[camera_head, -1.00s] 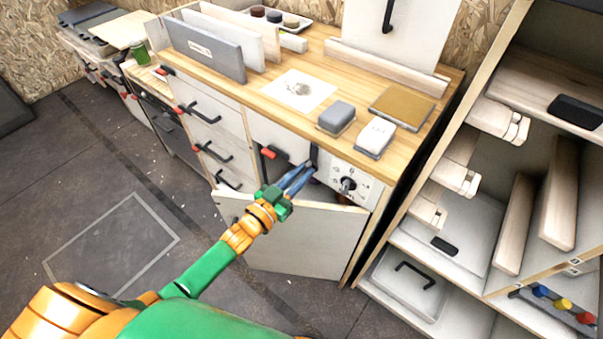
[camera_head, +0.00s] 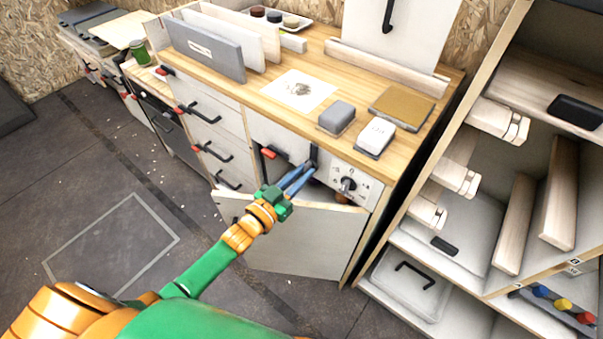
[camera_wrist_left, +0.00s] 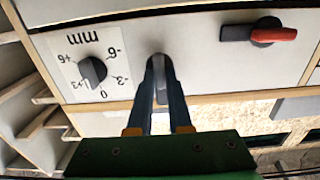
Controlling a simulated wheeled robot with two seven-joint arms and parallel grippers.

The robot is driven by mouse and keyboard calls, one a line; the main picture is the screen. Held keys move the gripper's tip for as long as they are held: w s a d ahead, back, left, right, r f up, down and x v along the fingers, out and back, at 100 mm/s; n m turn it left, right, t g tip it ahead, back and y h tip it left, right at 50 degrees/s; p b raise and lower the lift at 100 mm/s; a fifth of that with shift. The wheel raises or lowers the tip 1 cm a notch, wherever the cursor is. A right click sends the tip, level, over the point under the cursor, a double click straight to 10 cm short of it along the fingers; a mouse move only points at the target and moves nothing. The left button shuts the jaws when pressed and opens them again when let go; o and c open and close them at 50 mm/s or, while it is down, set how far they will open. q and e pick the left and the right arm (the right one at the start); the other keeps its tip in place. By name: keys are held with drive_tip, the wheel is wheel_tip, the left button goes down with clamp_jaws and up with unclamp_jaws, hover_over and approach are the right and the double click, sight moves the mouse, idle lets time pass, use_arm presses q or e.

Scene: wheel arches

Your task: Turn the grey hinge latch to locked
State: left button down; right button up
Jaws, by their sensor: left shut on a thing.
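The grey hinge latch (camera_head: 314,154) is on the cabinet front under the worktop, above an open door (camera_head: 305,240). My left gripper (camera_head: 309,166) reaches up to it from the lower left, with its blue-grey fingers closed on it. In the left wrist view, which looks upside down, the two fingers (camera_wrist_left: 160,80) stand close together with a narrow part of the latch (camera_wrist_left: 161,90) between them. The fingers hide most of the latch, so its exact angle is hard to tell. My right gripper is out of view.
A dial marked in mm (camera_head: 347,184) is right of the latch. A red-tipped handle (camera_head: 269,153) is to its left. The open door hangs below my gripper. A shelf unit (camera_head: 430,160) stands at right. The floor at left is clear.

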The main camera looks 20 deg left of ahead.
use_arm(q)
drive_tip(key=shift+m, duration=0.4)
drive_tip(key=m, duration=0.5)
drive_tip(key=m+b, duration=0.1)
drive_tip(key=m, duration=0.5)
drive_tip(key=m+b, duration=0.1)
drive_tip(key=m, duration=0.4)
drive_tip(key=shift+s+d+f+m, duration=0.1)
drive_tip(key=shift+d+f+m, duration=0.15)
drive_tip(key=shift+m, duration=0.45)
idle(0.3)
drive_tip(key=c, duration=0.8)
unclamp_jaws()
drive_tip(key=shift+c, duration=0.2)
drive_tip(key=v, duration=0.7)
drive_tip(key=shift+b, duration=0.4)
